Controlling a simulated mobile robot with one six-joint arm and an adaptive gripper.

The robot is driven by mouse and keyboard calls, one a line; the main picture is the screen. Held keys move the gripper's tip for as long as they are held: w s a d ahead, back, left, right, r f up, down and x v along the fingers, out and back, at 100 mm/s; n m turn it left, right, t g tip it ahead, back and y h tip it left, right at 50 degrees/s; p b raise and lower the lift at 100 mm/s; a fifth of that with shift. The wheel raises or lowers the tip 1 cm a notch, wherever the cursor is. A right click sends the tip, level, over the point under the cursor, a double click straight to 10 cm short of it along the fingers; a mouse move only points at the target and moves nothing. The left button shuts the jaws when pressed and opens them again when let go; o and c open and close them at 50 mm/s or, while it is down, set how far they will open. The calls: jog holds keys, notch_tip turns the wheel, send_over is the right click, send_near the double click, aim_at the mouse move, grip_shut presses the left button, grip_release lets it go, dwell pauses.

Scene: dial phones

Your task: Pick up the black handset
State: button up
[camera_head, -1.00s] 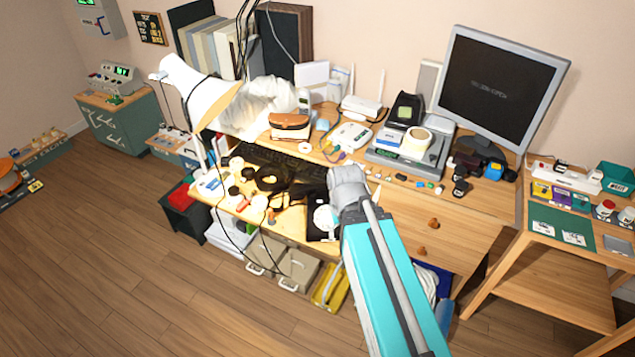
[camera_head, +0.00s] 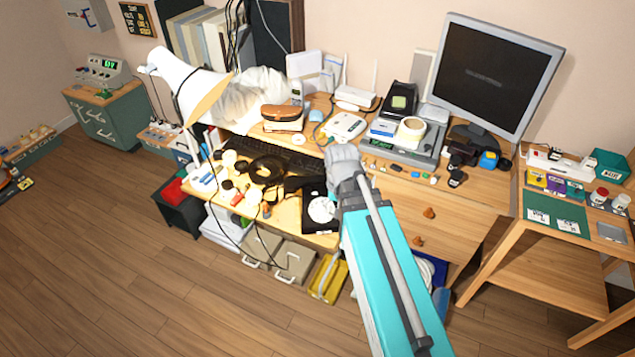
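A black item with a pale round face (camera_head: 321,209), perhaps a dial phone, lies at the desk's front edge, left of my arm. A dark shape (camera_head: 297,184) lies just left of it; I cannot tell whether it is the black handset. My arm's grey joint (camera_head: 343,160) shows above the desk's front, right of these dark items. The fingers of my gripper cannot be made out and seem hidden behind the arm. No handset is seen held.
The wooden desk (camera_head: 470,205) is crowded with a white lamp (camera_head: 190,82), a black keyboard, a brown-topped box (camera_head: 283,115), a grey device (camera_head: 405,135) and a monitor (camera_head: 490,75). Boxes (camera_head: 295,262) stand below. A side table (camera_head: 540,270) stands right. The floor (camera_head: 120,270) at left is open.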

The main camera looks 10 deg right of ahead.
aim_at(320, 177)
jog(key=w+m, duration=1.6)
jog(key=w, duration=1)
jog(key=shift+r+m, duration=0.2)
jog(key=shift+m, duration=0.2)
jog(key=shift+a+f, duration=0.1)
jog(key=shift+f, duration=0.1)
notch_tip(320, 177, down, 8)
jog(key=b, duration=0.8)
jog(key=shift+f, duration=0.15)
jog(key=shift+f+b, duration=2.6)
jog(key=shift+b, duration=0.2)
jog(key=shift+c, duration=0.3)
grip_shut()
